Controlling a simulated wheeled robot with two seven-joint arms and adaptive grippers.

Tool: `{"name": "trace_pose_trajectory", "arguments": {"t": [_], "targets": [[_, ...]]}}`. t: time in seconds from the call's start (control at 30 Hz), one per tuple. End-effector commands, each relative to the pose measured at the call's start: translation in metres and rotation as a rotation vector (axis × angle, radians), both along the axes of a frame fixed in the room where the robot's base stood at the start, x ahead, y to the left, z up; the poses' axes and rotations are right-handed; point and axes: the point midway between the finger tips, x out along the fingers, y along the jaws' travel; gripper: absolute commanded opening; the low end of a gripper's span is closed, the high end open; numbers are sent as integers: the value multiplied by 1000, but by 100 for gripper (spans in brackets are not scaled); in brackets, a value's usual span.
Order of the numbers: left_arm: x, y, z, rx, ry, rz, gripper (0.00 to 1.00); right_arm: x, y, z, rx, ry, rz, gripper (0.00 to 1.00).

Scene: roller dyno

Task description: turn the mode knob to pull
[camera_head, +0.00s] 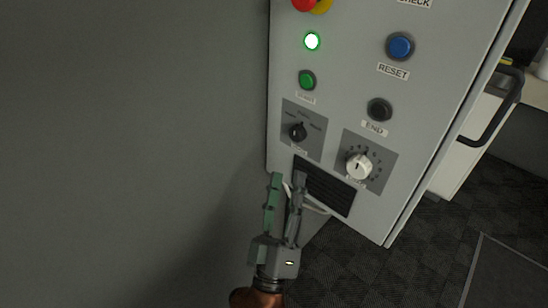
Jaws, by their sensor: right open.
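The mode knob appears to be the small black knob (298,131) on a dark grey plate at the left of the light grey control panel (345,100). Its label is too small to read, and I cannot tell which setting it points to. A larger white knob (359,166) sits on another plate to its right, with marks around it. My right gripper (286,178) is open and empty, its fingers pointing up the picture. My left gripper is not in view.
Above the knobs are a green button (307,80), a lit green lamp (312,41), a blue reset button (400,46), a black end button (379,109) and a red stop button (304,4). A black vent (325,187) lies below. A cart with a dark handle (500,108) stands right.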

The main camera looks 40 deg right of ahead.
Motion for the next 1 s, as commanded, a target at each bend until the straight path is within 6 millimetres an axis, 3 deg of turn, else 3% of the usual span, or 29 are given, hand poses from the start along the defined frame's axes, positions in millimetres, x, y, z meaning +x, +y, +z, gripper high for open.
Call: {"name": "trace_pose_trajectory", "arguments": {"t": [0.33, 0.87, 1.0], "targets": [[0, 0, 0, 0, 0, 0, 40, -15, 22, -18, 0, -1, 1, 43], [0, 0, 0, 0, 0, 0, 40, -14, 22, -18, 0, 1, 1, 43], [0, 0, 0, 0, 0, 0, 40, -10, 11, -38, 37, 40, 17, 43]]}}
